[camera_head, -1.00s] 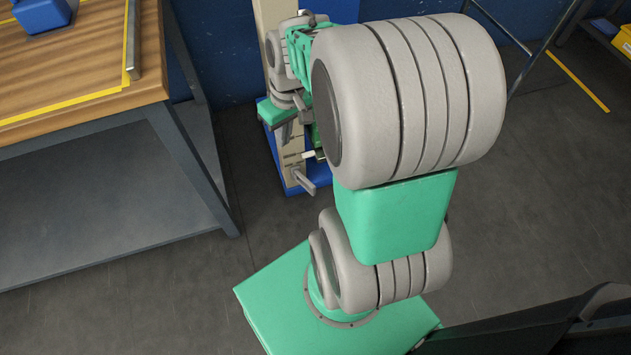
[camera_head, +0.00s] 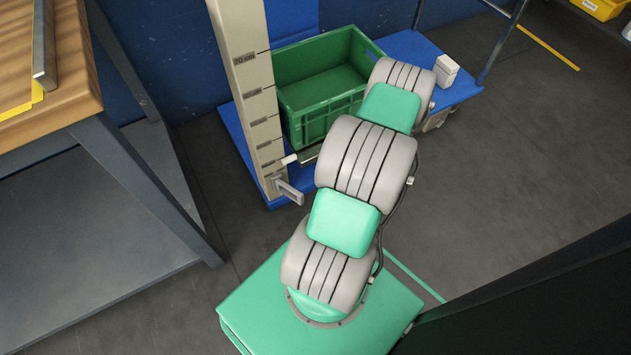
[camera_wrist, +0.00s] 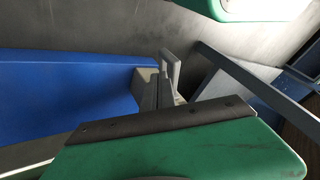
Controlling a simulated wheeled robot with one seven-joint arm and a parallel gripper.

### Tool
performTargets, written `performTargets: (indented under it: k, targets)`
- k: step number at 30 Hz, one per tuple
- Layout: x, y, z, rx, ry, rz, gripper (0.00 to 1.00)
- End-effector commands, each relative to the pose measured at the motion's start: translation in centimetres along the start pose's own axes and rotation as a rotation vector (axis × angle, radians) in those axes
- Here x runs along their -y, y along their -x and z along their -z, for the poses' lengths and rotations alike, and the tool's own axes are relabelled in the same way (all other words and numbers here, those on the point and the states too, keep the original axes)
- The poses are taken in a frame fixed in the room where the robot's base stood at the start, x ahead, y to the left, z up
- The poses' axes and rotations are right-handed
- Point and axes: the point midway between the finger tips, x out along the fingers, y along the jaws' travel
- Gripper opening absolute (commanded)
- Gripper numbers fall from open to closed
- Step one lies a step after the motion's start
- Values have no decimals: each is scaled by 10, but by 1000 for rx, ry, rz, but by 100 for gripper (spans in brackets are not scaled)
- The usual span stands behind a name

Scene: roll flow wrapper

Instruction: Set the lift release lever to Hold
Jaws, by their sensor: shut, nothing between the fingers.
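The grey lift release lever (camera_head: 290,191) sticks out low on the near face of the beige lift mast (camera_head: 256,100). Its handle points down and to the right. No Hold label is readable. In the wrist view the light grey lever handle (camera_wrist: 171,68) stands up just beyond the green hand body. My gripper (camera_wrist: 158,90) is at the middle of the dark strip on that body, with its fingers shut and empty. It overlaps the lever in the picture, so I cannot tell whether they touch.
A green crate (camera_head: 315,105) stands right of the mast above the blue base (camera_head: 228,120). A white-tipped rod (camera_head: 290,159) projects above the lever. A white box (camera_head: 447,70) is at the back right. A wooden workbench (camera_head: 60,110) stands at left.

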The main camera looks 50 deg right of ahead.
Motion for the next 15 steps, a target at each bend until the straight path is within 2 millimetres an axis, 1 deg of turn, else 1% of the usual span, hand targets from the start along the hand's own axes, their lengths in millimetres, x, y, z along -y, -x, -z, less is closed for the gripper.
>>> performTargets:
  k: [1, 9, 12, 15]
  targets:
    - [-1, -12, -2, 0, 0, 3, 0]
    - [-1, -67, -2, 2, -1, 3, 0]
    - [-1, -80, -2, 2, -1, 2, 0]
    - [0, -88, -1, 1, -1, 1, 0]
